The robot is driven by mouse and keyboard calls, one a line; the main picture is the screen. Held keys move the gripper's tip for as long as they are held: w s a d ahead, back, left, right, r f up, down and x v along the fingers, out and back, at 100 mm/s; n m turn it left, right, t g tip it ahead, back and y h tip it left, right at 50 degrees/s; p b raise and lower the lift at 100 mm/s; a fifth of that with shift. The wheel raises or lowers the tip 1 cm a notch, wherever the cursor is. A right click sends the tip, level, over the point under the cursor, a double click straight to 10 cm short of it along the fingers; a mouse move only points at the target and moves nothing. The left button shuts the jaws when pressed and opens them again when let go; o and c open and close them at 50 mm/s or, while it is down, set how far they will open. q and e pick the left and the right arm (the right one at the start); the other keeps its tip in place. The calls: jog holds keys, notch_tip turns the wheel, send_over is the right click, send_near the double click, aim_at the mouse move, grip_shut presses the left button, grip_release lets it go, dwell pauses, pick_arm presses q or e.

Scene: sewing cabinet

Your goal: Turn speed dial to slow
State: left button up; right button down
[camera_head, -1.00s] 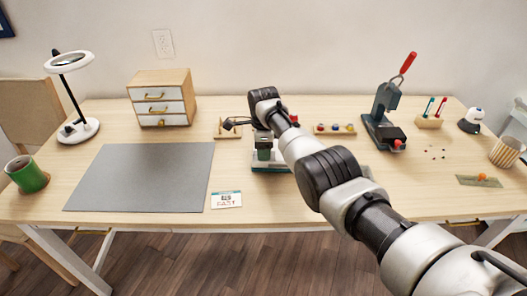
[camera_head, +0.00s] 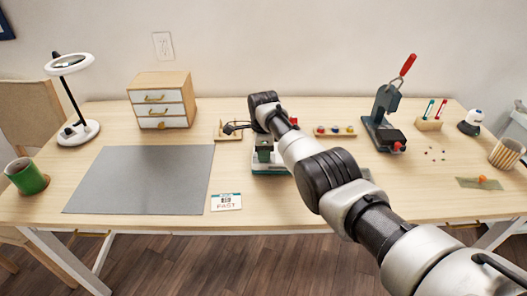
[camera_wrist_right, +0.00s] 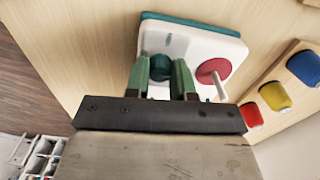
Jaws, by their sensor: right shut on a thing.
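A white machine body with a teal edge (camera_wrist_right: 205,48) fills the middle of the right wrist view. It carries a round teal dial (camera_wrist_right: 160,62) and a red disc (camera_wrist_right: 213,71) with a pale peg. My right gripper (camera_wrist_right: 163,78) has its green fingers on either side of the teal dial, shut on it. In the head view the right gripper (camera_head: 264,152) is over the machine (camera_head: 268,171), which my arm largely hides. The dial's setting cannot be read. A card marked FAST (camera_head: 226,202) lies just left of the machine. My left gripper is not in view.
A wooden rack with several coloured spools (camera_head: 334,131) stands behind, right of my arm. A press with a red handle (camera_head: 386,105) is further right. A grey mat (camera_head: 140,180) lies clear at left, with a small drawer cabinet (camera_head: 163,100) behind it.

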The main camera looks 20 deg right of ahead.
jog(key=n, duration=0.3)
jog(key=shift+r+n+p, duration=0.1)
jog(key=shift+n+p, duration=0.2)
jog(key=shift+p, duration=0.1)
jog(key=n, duration=1.4)
jog(key=shift+n, duration=0.3)
jog(key=n, duration=1.3)
jog(key=shift+n, duration=2.1)
